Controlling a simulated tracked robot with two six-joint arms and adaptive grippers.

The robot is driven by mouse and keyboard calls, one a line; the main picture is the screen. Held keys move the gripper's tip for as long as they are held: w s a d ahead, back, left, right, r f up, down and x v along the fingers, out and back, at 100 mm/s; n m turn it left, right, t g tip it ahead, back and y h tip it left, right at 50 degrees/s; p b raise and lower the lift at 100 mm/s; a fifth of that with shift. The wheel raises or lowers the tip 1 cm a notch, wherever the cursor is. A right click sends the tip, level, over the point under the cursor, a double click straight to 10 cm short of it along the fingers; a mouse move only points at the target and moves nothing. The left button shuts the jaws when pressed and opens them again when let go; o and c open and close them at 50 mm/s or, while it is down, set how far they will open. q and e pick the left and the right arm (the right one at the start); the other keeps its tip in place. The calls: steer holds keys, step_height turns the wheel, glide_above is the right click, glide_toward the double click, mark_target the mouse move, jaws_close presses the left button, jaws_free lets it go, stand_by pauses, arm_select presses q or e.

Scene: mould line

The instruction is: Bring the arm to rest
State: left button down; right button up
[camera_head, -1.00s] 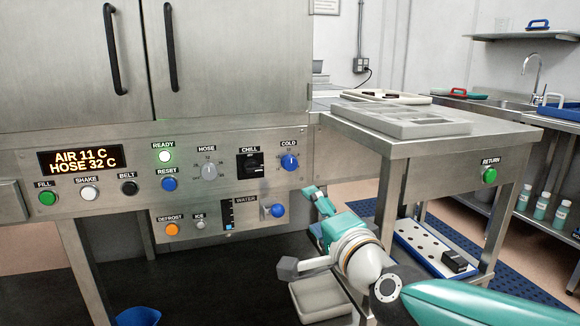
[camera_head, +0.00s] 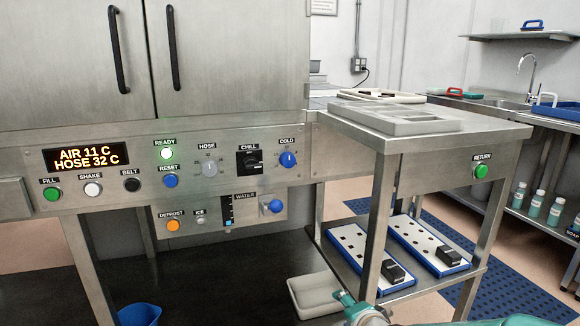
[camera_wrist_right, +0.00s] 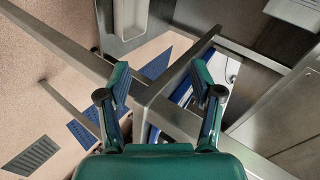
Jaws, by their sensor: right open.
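Beyond the fingers are a metal table leg and frame bars, with part of a blue-edged white tray (camera_wrist_right: 182,92). I cannot tell how far the fingers are from the metal. My left gripper is not in view.
The steel side table (camera_head: 455,140) has a grey mould tray (camera_head: 395,118) on top and blue-edged trays (camera_head: 348,240) on its lower shelf. A pale bin (camera_head: 312,296) sits low beside it. The control panel (camera_head: 130,168) is at left, a blue bucket (camera_head: 138,315) below.

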steer(key=s+d+f+n+g, duration=0.15)
steer(key=s+f, duration=0.25)
steer(key=f, duration=0.4)
steer(key=s+d+f+g, duration=0.1)
steer(key=s+f+g, duration=0.2)
steer(key=s+f, duration=0.35)
steer(key=s+d+f+n+g, duration=0.1)
steer(key=s+f+g, duration=0.15)
steer(key=f, duration=0.65)
steer(key=s+a+f+n+g+y, duration=0.1)
steer(key=s+a+f+n+g, duration=0.2)
steer(key=s, duration=0.6)
steer(key=s+a+f+n+g+y, duration=0.1)
steer(key=s+f+n, duration=0.3)
steer(key=s, duration=0.6)
step_height(320, 180, up, 32)
steer(key=w+n+p, duration=0.1)
steer(key=p, duration=3.1)
steer(key=shift+r, duration=0.15)
